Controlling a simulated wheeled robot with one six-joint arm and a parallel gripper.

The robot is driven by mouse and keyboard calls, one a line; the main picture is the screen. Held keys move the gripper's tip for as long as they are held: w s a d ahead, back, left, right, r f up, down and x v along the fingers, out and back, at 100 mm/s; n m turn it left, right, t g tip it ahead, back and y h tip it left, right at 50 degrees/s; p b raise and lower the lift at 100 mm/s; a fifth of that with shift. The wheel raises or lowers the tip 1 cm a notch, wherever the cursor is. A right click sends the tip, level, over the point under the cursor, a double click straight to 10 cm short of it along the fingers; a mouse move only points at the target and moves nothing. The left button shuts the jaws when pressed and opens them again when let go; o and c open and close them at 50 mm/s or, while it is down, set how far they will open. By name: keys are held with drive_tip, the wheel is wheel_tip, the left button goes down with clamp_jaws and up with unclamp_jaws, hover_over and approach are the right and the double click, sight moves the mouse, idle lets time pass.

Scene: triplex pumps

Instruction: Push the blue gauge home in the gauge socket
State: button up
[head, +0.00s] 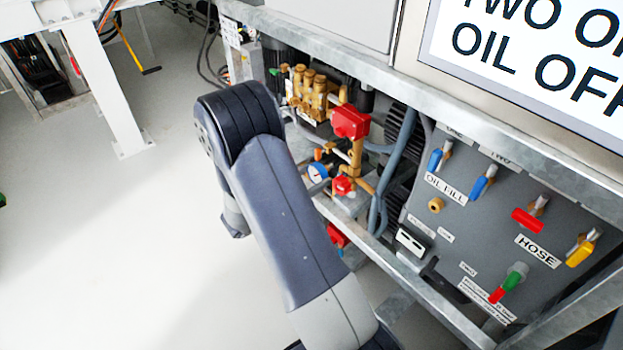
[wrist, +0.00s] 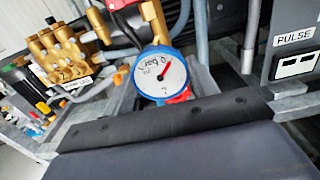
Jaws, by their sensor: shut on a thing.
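The blue gauge (wrist: 161,75) has a white dial, a red needle and a blue rim. Its dial faces the wrist camera and its lettering reads upside down. It also shows in the head view (head: 318,172), just right of my arm. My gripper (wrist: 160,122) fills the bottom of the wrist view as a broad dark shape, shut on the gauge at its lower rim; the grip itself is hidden. In the head view my arm hides the gripper. A brass fitting (wrist: 154,22) rises just above the gauge. I cannot make out the gauge socket or how deep the gauge sits.
A red valve cap (head: 350,123) and the brass pump (head: 308,90) stand close behind the gauge. Grey hoses (head: 386,185) run to its right. A grey panel (head: 480,220) with coloured valve levers is farther right. The floor at left (head: 100,240) is clear.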

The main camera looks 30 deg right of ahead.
sight(329, 167)
drive_tip(key=shift+w+d, duration=0.2)
drive_tip(key=shift+d, duration=1.25)
drive_tip(key=shift+w+d, duration=0.2)
drive_tip(key=shift+d, duration=1.2)
drive_tip(key=shift+w+d+b, duration=0.15)
drive_tip(key=shift+d+b, duration=0.15)
drive_tip(key=shift+d, duration=0.75)
idle(0.4)
drive_tip(key=o, duration=1.4)
drive_tip(key=shift+c, duration=0.2)
drive_tip(key=a, duration=0.3)
drive_tip(key=s+a, duration=0.1)
drive_tip(key=a, duration=0.6)
drive_tip(key=shift+s+a+p, duration=0.25)
drive_tip(key=shift+a+p, duration=0.05)
